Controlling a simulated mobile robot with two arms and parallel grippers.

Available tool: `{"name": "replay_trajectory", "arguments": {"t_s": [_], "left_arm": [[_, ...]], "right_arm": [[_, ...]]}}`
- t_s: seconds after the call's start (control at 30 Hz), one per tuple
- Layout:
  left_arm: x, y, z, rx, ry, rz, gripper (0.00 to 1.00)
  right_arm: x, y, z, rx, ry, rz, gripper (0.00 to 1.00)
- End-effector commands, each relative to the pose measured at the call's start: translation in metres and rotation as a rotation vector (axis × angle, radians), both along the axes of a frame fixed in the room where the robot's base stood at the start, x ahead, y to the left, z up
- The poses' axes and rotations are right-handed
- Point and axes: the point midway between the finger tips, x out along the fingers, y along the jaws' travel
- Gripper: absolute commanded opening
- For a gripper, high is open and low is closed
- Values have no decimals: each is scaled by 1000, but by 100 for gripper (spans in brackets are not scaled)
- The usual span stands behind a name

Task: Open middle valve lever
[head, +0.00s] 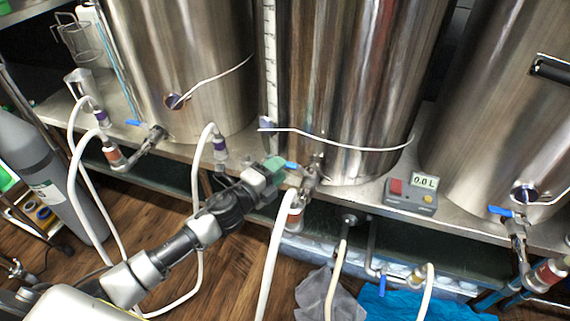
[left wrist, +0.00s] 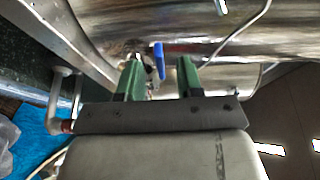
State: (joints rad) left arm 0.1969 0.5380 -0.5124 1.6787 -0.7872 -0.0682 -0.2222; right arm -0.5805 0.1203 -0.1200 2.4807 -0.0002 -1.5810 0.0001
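The middle valve (head: 311,178) sits low on the front of the middle steel tank (head: 345,90). Its blue lever (head: 292,166) points left, toward my left gripper (head: 275,168). In the left wrist view the blue lever (left wrist: 159,60) stands between and just beyond the two green fingers of the left gripper (left wrist: 158,72). The fingers are apart with a clear gap, and I see no contact with the lever. The valve body is partly hidden behind the left finger in that view. My right gripper is not in view.
Left (head: 133,122) and right (head: 500,211) blue levers belong to neighbouring tanks; another blue lever (head: 386,282) is lower down. White hoses (head: 272,255) hang near my arm. A meter reading 0.0 L (head: 411,195) stands right of the middle valve. A grey gas cylinder (head: 45,175) is at left.

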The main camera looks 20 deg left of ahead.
Motion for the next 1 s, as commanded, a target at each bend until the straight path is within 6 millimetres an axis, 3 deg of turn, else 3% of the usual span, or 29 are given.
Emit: {"name": "replay_trajectory", "arguments": {"t_s": [0.2, 0.57, 0.6, 0.83, 1.0], "left_arm": [[23, -11, -1, -1, 0, 0, 36], [29, -13, 0, 0, 1, 0, 36], [29, -13, 0, 0, 1, 0, 35], [28, -13, 0, 0, 1, 0, 0], [28, -13, 0, 0, 1, 0, 0]], "right_arm": [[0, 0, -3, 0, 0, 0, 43], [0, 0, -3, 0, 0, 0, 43], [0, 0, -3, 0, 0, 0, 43], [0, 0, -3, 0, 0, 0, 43], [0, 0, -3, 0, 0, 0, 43]]}}
